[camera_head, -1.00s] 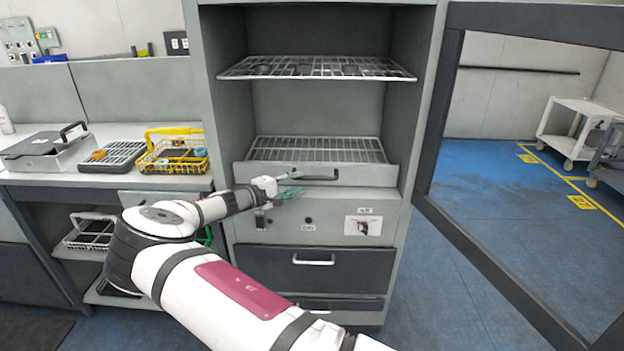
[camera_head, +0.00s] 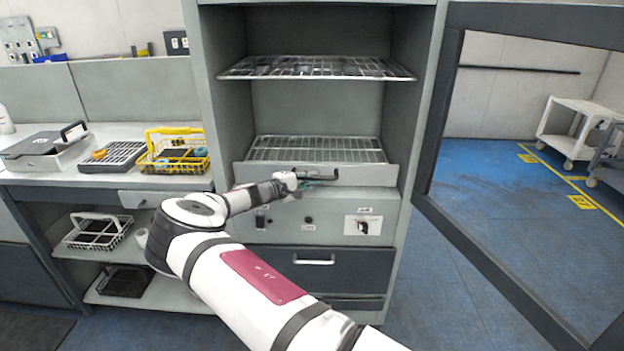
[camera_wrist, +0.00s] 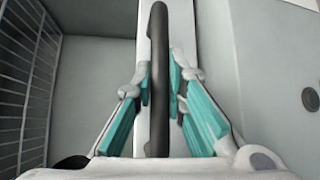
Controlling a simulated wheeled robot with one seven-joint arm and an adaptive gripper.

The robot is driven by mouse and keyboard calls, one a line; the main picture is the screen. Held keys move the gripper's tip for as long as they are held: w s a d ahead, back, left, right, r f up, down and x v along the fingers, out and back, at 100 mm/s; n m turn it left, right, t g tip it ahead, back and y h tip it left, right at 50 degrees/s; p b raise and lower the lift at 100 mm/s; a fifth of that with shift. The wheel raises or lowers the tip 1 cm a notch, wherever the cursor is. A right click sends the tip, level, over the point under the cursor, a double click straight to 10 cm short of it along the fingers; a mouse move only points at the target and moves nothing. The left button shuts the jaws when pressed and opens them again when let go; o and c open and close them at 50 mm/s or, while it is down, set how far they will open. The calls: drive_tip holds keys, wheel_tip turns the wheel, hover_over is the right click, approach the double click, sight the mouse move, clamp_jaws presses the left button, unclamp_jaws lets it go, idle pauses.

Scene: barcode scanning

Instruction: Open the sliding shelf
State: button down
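The sliding shelf (camera_head: 376,175) is the lower wire rack with a grey front panel, inside the grey cabinet. It sits within the cabinet frame. Its black bar handle (camera_head: 318,171) is on the front panel; it also shows upright in the middle of the wrist view (camera_wrist: 158,80). My gripper (camera_head: 314,180) is at the handle. In the wrist view its teal-padded fingers (camera_wrist: 160,82) stand on both sides of the handle, close to it, with narrow gaps visible. The fingertips are partly hidden in the head view.
An upper wire rack (camera_head: 318,67) is above the shelf. A control panel with a knob (camera_head: 362,227) and a drawer (camera_head: 345,272) are below. The cabinet door (camera_head: 470,235) stands open at right. A bench with a yellow basket (camera_head: 150,163) is at left.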

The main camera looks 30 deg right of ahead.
drive_tip(key=s+a+p, duration=0.7)
drive_tip(key=s+a, duration=0.1)
drive_tip(key=s, duration=0.3)
drive_tip(key=s+a+p, duration=0.7)
drive_tip(key=s+a, duration=0.1)
drive_tip(key=s, duration=0.4)
drive_tip(key=shift+s+p, duration=0.3)
drive_tip(key=shift+p, duration=0.05)
drive_tip(key=c, duration=1.6)
unclamp_jaws()
drive_tip(key=v, duration=1.2)
